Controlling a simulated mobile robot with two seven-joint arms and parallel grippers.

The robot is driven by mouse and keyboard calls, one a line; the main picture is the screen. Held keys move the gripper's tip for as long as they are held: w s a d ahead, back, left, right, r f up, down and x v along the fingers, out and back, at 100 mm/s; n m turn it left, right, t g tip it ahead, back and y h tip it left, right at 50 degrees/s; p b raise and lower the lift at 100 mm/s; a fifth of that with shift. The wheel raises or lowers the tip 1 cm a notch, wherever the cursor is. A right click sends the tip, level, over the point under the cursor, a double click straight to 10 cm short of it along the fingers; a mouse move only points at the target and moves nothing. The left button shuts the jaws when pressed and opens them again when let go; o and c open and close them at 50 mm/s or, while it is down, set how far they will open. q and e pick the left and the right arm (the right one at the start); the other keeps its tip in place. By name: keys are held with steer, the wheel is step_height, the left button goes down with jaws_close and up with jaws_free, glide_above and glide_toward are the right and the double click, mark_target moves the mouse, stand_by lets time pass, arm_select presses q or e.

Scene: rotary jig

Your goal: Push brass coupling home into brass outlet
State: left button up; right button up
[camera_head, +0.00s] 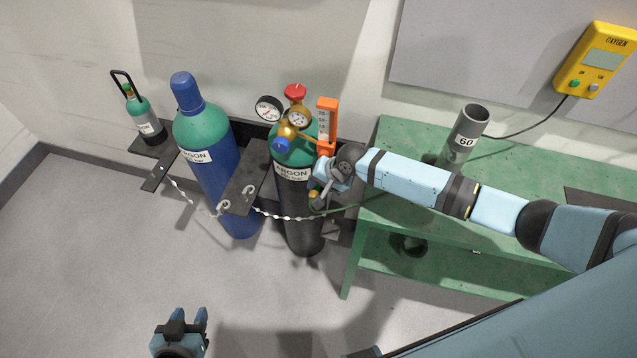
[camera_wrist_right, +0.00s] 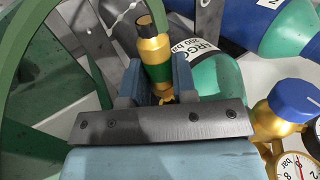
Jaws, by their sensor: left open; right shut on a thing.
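The brass coupling (camera_wrist_right: 154,48) is a short gold cylinder with a green band and a dark end. It sits between the fingers of my right gripper (camera_wrist_right: 155,84), which is shut on it. In the head view my right gripper (camera_head: 321,188) is beside the black cylinder, below the regulator, and the coupling (camera_head: 313,194) shows small there. The brass regulator body (camera_head: 287,132) carries gauges and a blue knob; it also shows at the right of the wrist view (camera_wrist_right: 262,118), apart from the coupling. I cannot make out the brass outlet. My left gripper (camera_head: 187,315) is open and empty above the floor.
The green-topped black argon cylinder (camera_head: 297,215) stands by the wall, next to a blue argon cylinder (camera_head: 212,165). A chain (camera_head: 285,215) hangs across them. An orange flowmeter (camera_head: 326,120) rises beside the regulator. A green bench (camera_head: 400,140) is at right. Front floor is clear.

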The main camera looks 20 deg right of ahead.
stand_by(0.7)
steer(key=shift+p, duration=0.4)
steer(key=shift+w+d+b, duration=0.15)
steer(key=shift+w+d, duration=0.35)
steer(key=shift+w, duration=0.25)
steer(key=shift+w+d+b, duration=0.15)
steer(key=shift+w+d, duration=0.35)
steer(key=shift+w, duration=0.2)
steer(key=o, duration=1)
steer(key=shift+w, duration=0.1)
steer(key=shift+o, duration=0.2)
steer(key=shift+r, duration=0.1)
steer(key=v, duration=1.3)
steer(key=shift+d+r+b, duration=0.2)
steer(key=shift+r+b, duration=0.1)
steer(key=shift+b, duration=0.15)
